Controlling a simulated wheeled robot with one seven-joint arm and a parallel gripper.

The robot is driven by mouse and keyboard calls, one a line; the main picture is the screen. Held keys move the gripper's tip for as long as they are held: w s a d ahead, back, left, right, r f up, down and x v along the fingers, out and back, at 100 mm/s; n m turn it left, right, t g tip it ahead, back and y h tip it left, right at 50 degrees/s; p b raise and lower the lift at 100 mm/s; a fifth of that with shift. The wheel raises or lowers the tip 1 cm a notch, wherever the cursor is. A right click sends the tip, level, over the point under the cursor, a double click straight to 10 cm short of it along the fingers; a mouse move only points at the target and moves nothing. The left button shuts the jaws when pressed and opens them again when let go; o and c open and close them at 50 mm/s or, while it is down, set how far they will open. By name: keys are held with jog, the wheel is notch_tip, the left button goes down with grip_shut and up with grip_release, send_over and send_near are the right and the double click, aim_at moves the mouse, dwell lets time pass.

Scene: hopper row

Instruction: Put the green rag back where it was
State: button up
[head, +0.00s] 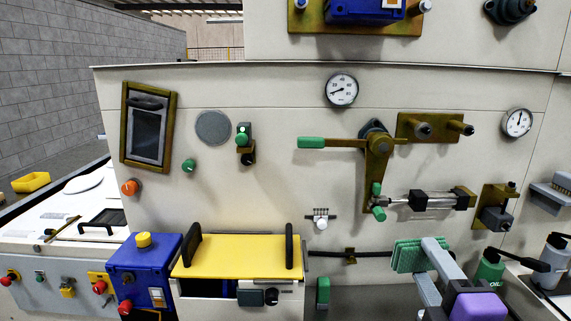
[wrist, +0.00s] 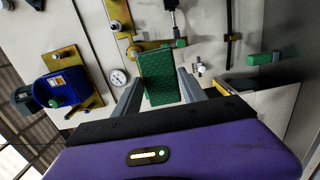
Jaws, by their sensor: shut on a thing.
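The green rag (head: 408,256) is a flat, ribbed green piece in the head view, held up in the air before the machine's front at the lower right. My gripper (head: 426,264) is shut on it. In the wrist view the rag (wrist: 161,78) stands out between the two grey fingers of my gripper (wrist: 158,92). The fingers hide part of the rag's edge in the head view.
A green oil bottle (head: 489,268) and a grey bottle (head: 551,262) stand close to the right of my gripper. A green-handled lever (head: 378,150) and a cylinder (head: 428,200) stick out above. A yellow lid (head: 238,256) lies to the left.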

jog(key=s+f, duration=0.3)
jog(key=f, duration=1)
jog(key=s+a+f, duration=0.1)
jog(key=s+f, duration=0.2)
jog(key=f, duration=1)
jog(key=s+a+f+y, duration=0.1)
jog(key=s+f, duration=0.2)
jog(key=f, duration=1.1)
jog(key=shift+n, duration=0.3)
jog(key=shift+s+r, duration=0.1)
jog(key=shift+s, duration=0.05)
jog(key=shift+w+a+f, duration=0.1)
jog(key=shift+w+f, duration=0.1)
jog(key=shift+w, duration=0.1)
jog(key=shift+a+f+b, duration=0.15)
jog(key=shift+f+b, duration=0.55)
